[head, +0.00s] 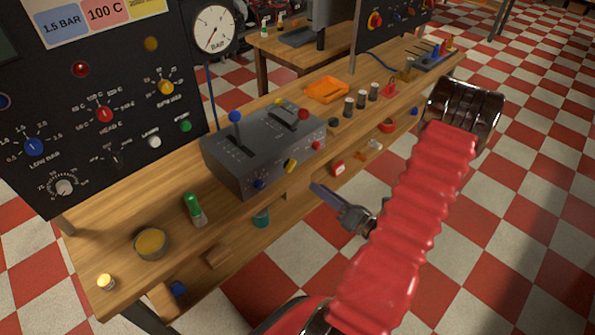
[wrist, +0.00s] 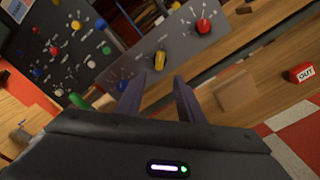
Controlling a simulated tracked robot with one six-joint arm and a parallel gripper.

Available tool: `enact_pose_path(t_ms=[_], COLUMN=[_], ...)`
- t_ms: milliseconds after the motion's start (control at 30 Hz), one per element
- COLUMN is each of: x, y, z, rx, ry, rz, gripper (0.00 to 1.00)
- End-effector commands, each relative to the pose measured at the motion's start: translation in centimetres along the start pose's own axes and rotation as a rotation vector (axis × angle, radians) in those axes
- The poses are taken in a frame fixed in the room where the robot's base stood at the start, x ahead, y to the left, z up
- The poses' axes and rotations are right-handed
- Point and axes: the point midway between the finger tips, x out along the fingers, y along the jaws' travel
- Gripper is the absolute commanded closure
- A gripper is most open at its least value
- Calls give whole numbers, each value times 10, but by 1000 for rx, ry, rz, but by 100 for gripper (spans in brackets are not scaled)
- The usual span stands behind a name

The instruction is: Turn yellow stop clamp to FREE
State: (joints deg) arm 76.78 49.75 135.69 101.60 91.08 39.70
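The yellow stop clamp (head: 290,166) is a small elongated yellow knob on the front face of the grey lever box (head: 235,172). A blue knob is on its left and a red knob on its right. In the wrist view the yellow clamp (wrist: 160,60) stands tilted on a dial with pale marks, ahead of and between my fingers. Its lettering is too small to read. My gripper (head: 318,190) is in front of the box, to the lower right of the clamp and apart from it. In the wrist view my gripper (wrist: 158,92) is open and empty.
The red knob (wrist: 203,26) and blue knob (wrist: 122,86) flank the clamp closely. A wooden block (wrist: 235,92) and a red block marked OUT (wrist: 302,73) lie beyond my right finger.

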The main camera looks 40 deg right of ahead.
Motion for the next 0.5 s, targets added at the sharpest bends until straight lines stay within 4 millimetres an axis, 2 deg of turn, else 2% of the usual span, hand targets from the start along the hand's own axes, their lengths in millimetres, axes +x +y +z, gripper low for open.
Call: enact_pose_path(t_ms=[500], x=[56], y=[1], z=[-1], rx=[-1], ry=[3], rz=[3], gripper=[66])
